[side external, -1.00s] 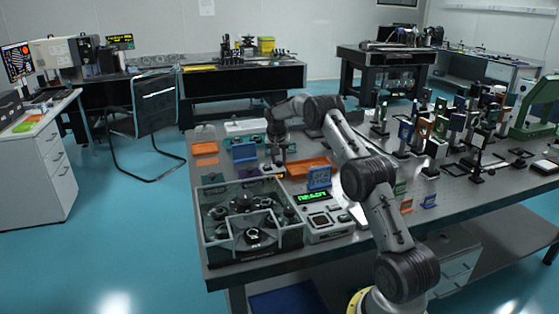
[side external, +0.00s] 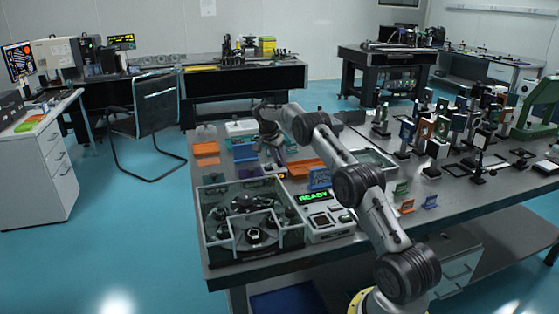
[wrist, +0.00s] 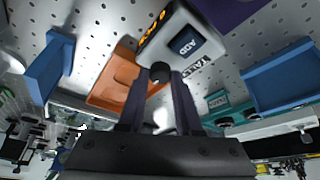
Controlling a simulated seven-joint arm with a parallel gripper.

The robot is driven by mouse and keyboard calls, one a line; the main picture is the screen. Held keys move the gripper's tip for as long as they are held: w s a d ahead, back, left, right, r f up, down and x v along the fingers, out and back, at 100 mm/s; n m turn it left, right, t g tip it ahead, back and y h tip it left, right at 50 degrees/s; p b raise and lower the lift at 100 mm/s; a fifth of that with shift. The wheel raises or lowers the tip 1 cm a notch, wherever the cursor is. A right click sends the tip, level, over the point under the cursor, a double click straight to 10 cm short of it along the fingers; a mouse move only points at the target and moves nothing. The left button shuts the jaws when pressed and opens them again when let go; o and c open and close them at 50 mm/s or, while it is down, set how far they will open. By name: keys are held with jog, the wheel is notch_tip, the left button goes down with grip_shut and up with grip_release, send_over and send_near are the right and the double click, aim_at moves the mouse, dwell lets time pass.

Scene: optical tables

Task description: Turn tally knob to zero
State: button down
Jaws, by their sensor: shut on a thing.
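The tally counter (wrist: 207,46) is a white box in the wrist view, with a small orange-lit display, a dark ADD button and a TALLY label beside it. The display digits are too small and tilted to read. Its black knob (wrist: 160,71) sits on the side facing me. My gripper (wrist: 160,79) is shut on the knob, with one dark finger on each side of it. In the side external view my gripper (side external: 277,161) is low over the back left of the table, and the arm mostly hides the counter.
An orange tray (wrist: 112,82) lies beside the gripper, with a blue bin (wrist: 50,66) left of it and a blue tray (wrist: 285,82) to the right. In the side external view, a device with a green READY display (side external: 313,197) and a clear-walled enclosure (side external: 284,238) stand nearer the camera.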

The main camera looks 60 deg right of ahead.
dwell(0.3)
jog(key=c, duration=0.9)
grip_release()
jog(key=shift+r, duration=0.1)
jog(key=v, duration=1.3)
jog(key=shift+a+r, duration=0.2)
jog(key=shift+r, duration=0.1)
